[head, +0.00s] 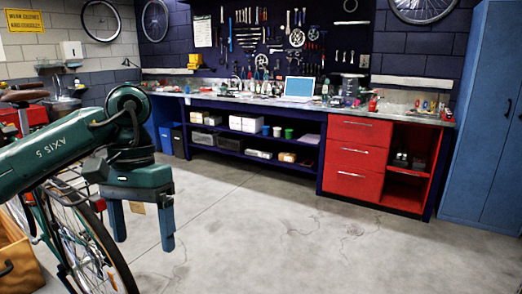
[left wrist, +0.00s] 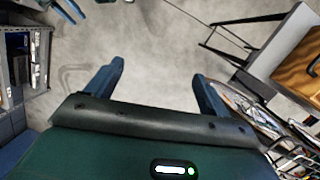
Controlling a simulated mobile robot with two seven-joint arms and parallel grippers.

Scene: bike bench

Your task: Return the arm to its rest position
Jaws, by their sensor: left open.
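My left arm comes in from the left in the head view, in front of a bicycle. My left gripper (head: 142,228) points down with its two blue fingers apart and nothing between them. It also shows in the left wrist view (left wrist: 158,82), open and empty above bare concrete floor.
A bicycle (head: 98,262) stands behind my left arm. A long workbench (head: 255,105) with red drawers (head: 358,158) runs along the back wall. A blue cabinet (head: 490,130) stands at the right. The concrete floor (head: 265,230) in the middle is clear.

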